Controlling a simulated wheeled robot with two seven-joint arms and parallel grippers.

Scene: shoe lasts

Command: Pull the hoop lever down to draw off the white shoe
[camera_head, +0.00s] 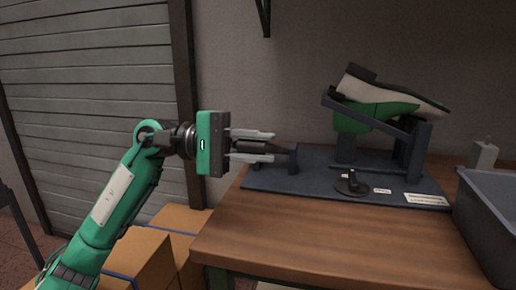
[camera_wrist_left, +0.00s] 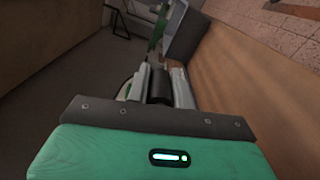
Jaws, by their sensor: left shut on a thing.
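The white shoe (camera_head: 395,90) with black sole and heel sits tilted, sole up, over a green last (camera_head: 362,117) on a dark stand. A dark hoop frame (camera_head: 362,113) runs beside the shoe. My left gripper (camera_head: 270,145) is left of the stand, its fingers level and pointing right. It is shut on a dark round grip (camera_head: 252,146), which also shows between the fingers in the left wrist view (camera_wrist_left: 160,88). The grip appears to be the lever's handle; its link to the hoop is not clear. My right gripper is not in view.
A dark base plate (camera_head: 275,182) with a small post and a round black knob (camera_head: 351,183) lies on the wooden table (camera_head: 330,245). A grey bin (camera_head: 490,225) stands at the right. Cardboard boxes (camera_head: 150,265) are at lower left. The table front is clear.

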